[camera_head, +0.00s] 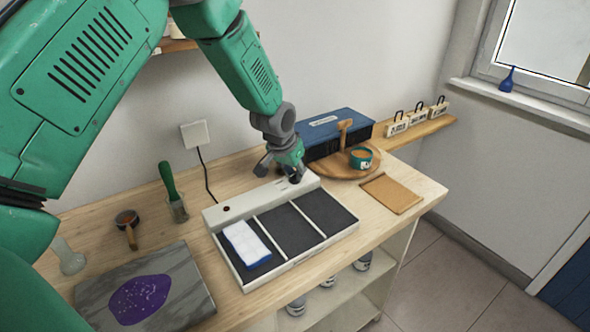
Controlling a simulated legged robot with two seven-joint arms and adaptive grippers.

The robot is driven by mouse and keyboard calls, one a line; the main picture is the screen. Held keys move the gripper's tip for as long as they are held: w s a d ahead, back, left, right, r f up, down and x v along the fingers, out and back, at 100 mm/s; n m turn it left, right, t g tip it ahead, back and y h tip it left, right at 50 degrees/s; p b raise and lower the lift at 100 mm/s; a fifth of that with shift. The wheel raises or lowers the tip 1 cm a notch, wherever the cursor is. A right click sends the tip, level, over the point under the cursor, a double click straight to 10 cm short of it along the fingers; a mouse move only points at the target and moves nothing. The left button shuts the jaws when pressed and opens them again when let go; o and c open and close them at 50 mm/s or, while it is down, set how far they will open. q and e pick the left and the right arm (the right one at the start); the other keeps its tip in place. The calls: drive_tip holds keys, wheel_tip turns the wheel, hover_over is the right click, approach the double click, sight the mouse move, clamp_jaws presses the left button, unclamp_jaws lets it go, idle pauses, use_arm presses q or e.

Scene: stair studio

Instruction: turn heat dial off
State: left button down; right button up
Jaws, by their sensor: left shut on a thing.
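A white warming unit (267,284) with several dark compartments sits on the wooden worktop. My left gripper (291,178) reaches down from above to the right part of this strip and is shut on the heat dial there. The fingers cover the dial, so its marking and angle cannot be read. A white and blue block (246,243) lies in the left compartment. My right gripper is not in view.
Behind and right are a blue box (340,120) and a round wooden board (330,165) with a teal cup (361,158). A brown board (391,193) lies right.

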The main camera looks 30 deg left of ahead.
use_arm(q)
drive_tip(key=shift+w+r+n+y, duration=0.15)
drive_tip(key=shift+n+y, duration=0.15)
drive_tip(key=shift+n, duration=0.3)
drive_tip(key=c, duration=1.6)
unclamp_jaws()
drive_tip(key=v, duration=1.1)
drive_tip(key=shift+s+r, duration=0.25)
drive_tip(key=shift+f, duration=0.15)
